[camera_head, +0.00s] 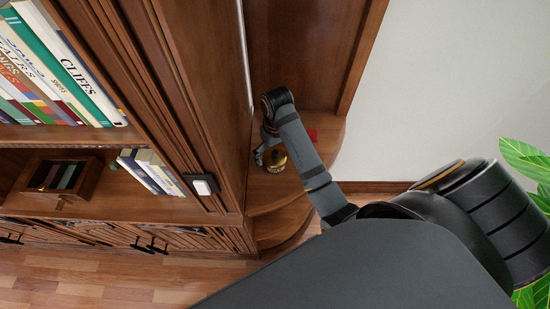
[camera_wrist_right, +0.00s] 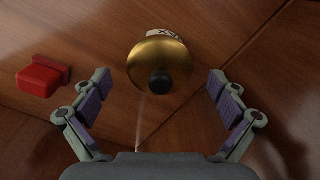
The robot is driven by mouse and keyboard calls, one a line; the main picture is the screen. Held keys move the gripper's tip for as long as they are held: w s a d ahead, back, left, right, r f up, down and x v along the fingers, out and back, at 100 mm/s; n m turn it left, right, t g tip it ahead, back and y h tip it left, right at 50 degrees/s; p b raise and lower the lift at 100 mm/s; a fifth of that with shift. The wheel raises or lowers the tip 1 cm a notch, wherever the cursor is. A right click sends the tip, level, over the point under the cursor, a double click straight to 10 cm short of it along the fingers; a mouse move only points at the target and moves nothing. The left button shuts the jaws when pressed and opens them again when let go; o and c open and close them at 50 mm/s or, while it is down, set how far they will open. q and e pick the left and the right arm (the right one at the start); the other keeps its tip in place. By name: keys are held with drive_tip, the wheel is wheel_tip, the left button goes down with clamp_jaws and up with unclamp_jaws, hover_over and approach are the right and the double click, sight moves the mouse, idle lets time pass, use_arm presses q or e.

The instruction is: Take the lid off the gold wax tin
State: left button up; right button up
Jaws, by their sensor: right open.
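The gold wax tin (camera_head: 277,167) stands on a curved wooden shelf at the end of the bookcase. In the right wrist view its round gold lid (camera_wrist_right: 159,55) with a dark knob (camera_wrist_right: 160,82) shows from above, and a strip of pale label (camera_wrist_right: 166,34) with dark letters shows behind it. The lid sits on the tin. My right gripper (camera_wrist_right: 159,98) is open, its fingers spread to either side of the lid and apart from it. In the head view my right gripper (camera_head: 264,150) is at the tin, partly hidden by its own arm. My left gripper is not in view.
A red object (camera_wrist_right: 42,76) lies on the shelf left of the tin in the wrist view; it also shows in the head view (camera_head: 312,135). The bookcase side panel (camera_head: 200,80) stands close left of my right arm. A white wall (camera_head: 440,90) and a green plant (camera_head: 530,160) are at right.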

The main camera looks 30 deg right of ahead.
drive_tip(key=c, duration=1.2)
drive_tip(key=shift+s, duration=0.15)
drive_tip(key=shift+c, duration=1.5)
